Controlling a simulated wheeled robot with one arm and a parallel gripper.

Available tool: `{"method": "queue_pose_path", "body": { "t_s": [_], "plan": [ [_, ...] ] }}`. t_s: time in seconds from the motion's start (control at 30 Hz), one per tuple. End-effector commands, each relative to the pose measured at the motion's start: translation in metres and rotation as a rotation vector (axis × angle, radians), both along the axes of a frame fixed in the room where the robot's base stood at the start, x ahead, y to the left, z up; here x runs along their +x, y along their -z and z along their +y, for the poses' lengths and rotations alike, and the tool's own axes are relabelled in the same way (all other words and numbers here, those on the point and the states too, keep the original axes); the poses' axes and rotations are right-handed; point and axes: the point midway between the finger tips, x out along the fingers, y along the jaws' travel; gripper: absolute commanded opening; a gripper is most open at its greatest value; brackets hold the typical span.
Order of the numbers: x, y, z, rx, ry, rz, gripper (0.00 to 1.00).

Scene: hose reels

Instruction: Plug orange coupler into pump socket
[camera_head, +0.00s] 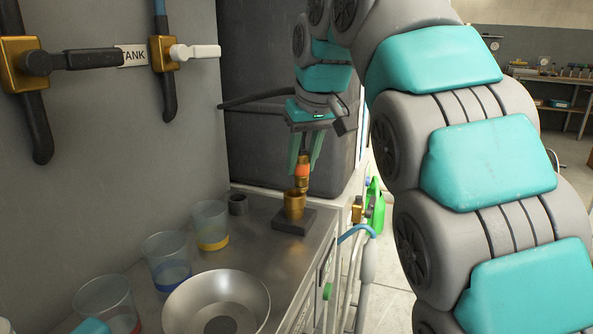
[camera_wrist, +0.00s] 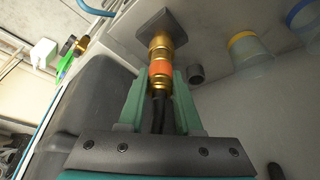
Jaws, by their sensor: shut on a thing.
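The orange coupler (camera_head: 302,171), brass with an orange band, is between the green fingers of my gripper (camera_head: 305,158), which is shut on it. In the wrist view the coupler (camera_wrist: 161,69) has a dark hose running back from it between the fingers (camera_wrist: 160,95). The brass pump socket (camera_head: 294,204) stands upright on a dark square base (camera_head: 294,222) on the metal counter. The coupler is directly above the socket, roughly upright, and its lower end meets the socket's mouth in the picture. I cannot tell how deep it sits.
A small dark cylinder (camera_head: 238,204), several clear cups with coloured bands (camera_head: 211,225) and a metal bowl (camera_head: 216,303) stand on the counter to the left. A dark tank (camera_head: 280,150) rises behind. A green container (camera_head: 374,207) and brass fitting (camera_head: 357,209) are right of the counter.

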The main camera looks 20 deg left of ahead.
Motion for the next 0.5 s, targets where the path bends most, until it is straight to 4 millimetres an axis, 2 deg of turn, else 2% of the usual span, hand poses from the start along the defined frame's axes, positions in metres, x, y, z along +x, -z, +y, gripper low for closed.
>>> {"method": "queue_pose_path", "body": {
  "t_s": [0.2, 0.5],
  "plan": [
    [0.018, 0.001, 0.017, 0.0, -0.001, -0.001, 0.0],
    [0.021, 0.006, 0.02, -0.001, 0.0, 0.001, 0.0]
  ]
}}
